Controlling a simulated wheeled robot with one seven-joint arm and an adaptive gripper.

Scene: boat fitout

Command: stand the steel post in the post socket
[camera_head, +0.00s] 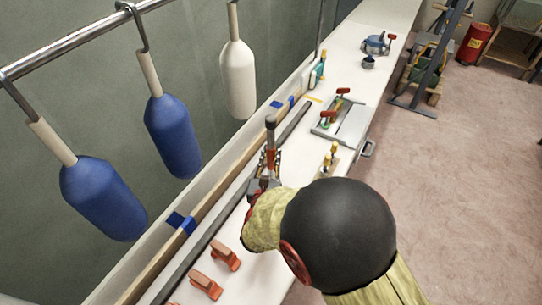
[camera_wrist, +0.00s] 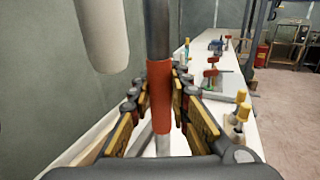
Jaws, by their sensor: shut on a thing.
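The steel post (camera_wrist: 159,28) stands roughly upright between the fingers of my gripper (camera_wrist: 161,88), which is shut on its orange-red sleeve (camera_wrist: 159,100). Its bare lower part (camera_wrist: 163,145) shows below the sleeve in the wrist view. In the head view the dark post top (camera_head: 270,122) rises above my gripper (camera_head: 269,160), over the white bench. The post's foot is hidden by the gripper in the head view. I cannot make out the post socket for sure; a small grey round piece (camera_head: 368,62) stands farther along the bench.
The white bench (camera_head: 385,18) bears a grey plate with red-handled clamps (camera_head: 345,122), yellow-topped pieces (camera_head: 331,158), a blue fitting (camera_head: 376,43) and orange blocks (camera_head: 226,255). Blue fenders (camera_head: 171,135) and a white fender (camera_head: 238,80) hang at left.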

